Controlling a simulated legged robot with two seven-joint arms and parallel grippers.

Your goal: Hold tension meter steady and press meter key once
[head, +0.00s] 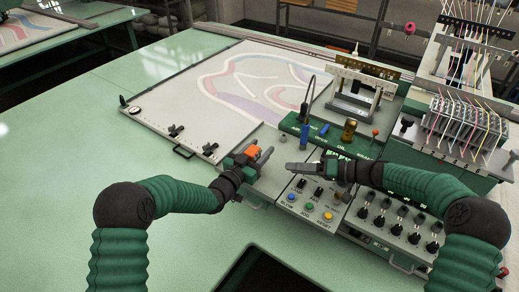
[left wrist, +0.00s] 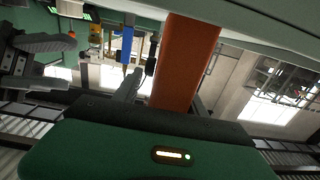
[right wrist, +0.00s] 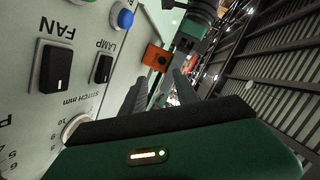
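The tension meter appears as a small orange block (head: 253,151) in my left gripper (head: 259,160), above the front edge of the machine's control panel. In the left wrist view its orange body (left wrist: 184,62) rises large between the fingers. In the right wrist view its orange face (right wrist: 156,57) shows a dark round spot; I cannot tell whether that is the key. My right gripper (head: 305,167) faces it from the right, above the panel, with its fingers apart and nothing between them. It also shows in the left wrist view (left wrist: 42,63), apart from the meter.
Below the grippers, the control panel (head: 300,211) carries switches and coloured buttons. A green ledge (head: 330,140) with a blue tool (head: 304,136) and brass part (head: 349,130) lies behind. A yarn rack (head: 465,120) stands right. The green table at left is clear.

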